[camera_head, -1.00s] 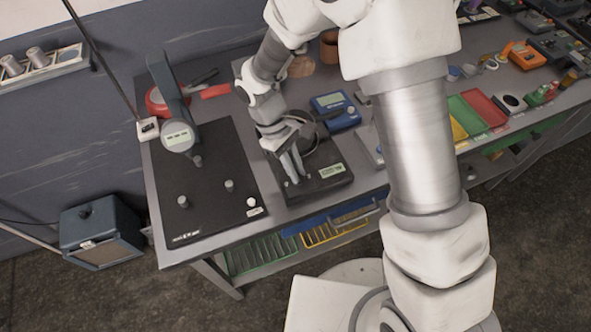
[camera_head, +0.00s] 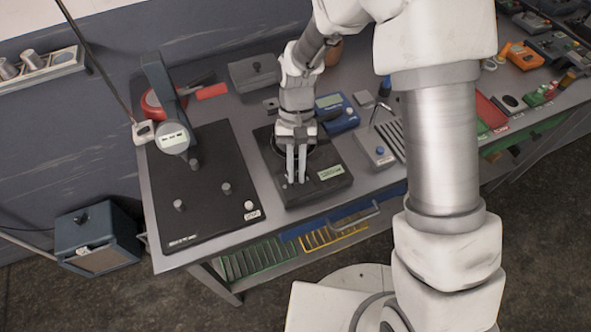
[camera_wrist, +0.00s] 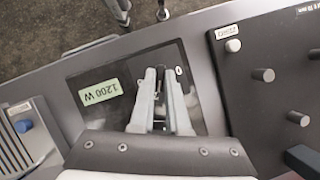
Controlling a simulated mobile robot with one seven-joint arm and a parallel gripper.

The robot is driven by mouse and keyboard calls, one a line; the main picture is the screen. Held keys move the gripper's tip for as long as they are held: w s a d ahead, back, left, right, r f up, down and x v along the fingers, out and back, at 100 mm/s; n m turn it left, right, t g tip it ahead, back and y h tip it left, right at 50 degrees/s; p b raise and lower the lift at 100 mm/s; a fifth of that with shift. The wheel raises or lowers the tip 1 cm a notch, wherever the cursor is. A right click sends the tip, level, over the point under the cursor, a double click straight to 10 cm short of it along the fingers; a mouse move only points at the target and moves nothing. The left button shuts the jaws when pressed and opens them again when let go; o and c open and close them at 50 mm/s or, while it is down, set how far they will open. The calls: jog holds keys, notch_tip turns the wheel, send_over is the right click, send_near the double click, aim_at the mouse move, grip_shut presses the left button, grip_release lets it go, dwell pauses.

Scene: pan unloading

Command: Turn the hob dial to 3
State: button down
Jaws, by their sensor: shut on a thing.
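The hob (camera_head: 335,186) is a black square unit on the bench, with a pale display plate (camera_head: 330,172) at its front right. My gripper (camera_head: 296,182) points down at the hob's front edge, left of the plate. In the wrist view its two fingers (camera_wrist: 162,74) are close together, shut on the dial, which they almost wholly hide. A small white mark is beside the fingertips. The dial's setting cannot be read. A dark round rim on the hob is partly hidden behind my gripper.
A black panel (camera_head: 215,210) with several grey knobs and one white button stands left of the hob. A digital gauge (camera_head: 173,138) stands over it. A blue meter (camera_head: 337,113) is behind right, and a grey slotted unit (camera_head: 380,152) is to the right.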

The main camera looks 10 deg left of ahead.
jog(key=m, duration=0.2)
jog(key=m+y, duration=0.1)
jog(key=shift+d+m+y, duration=0.15)
jog(key=shift+m+y, duration=0.15)
jog(key=shift+m, duration=0.1)
jog(key=m+y, duration=0.1)
jog(key=m, duration=0.2)
jog(key=shift+d+m+t, duration=0.1)
jog(key=shift+m+t, duration=0.2)
jog(key=shift+t, duration=0.1)
jog(key=m+y, duration=0.1)
jog(key=m, duration=0.1)
jog(key=m+t+y, duration=0.1)
jog(key=m, duration=0.2)
jog(key=shift+s+m+b, duration=0.1)
jog(key=shift+m+b, duration=0.2)
jog(key=shift+b, duration=0.1)
jog(key=shift+t, duration=0.3)
jog(key=c, duration=0.9)
grip_release()
jog(key=shift+d+r, duration=0.1)
jog(key=p+v, duration=0.1)
jog(key=v, duration=1.6)
jog(key=shift+d+r, duration=0.15)
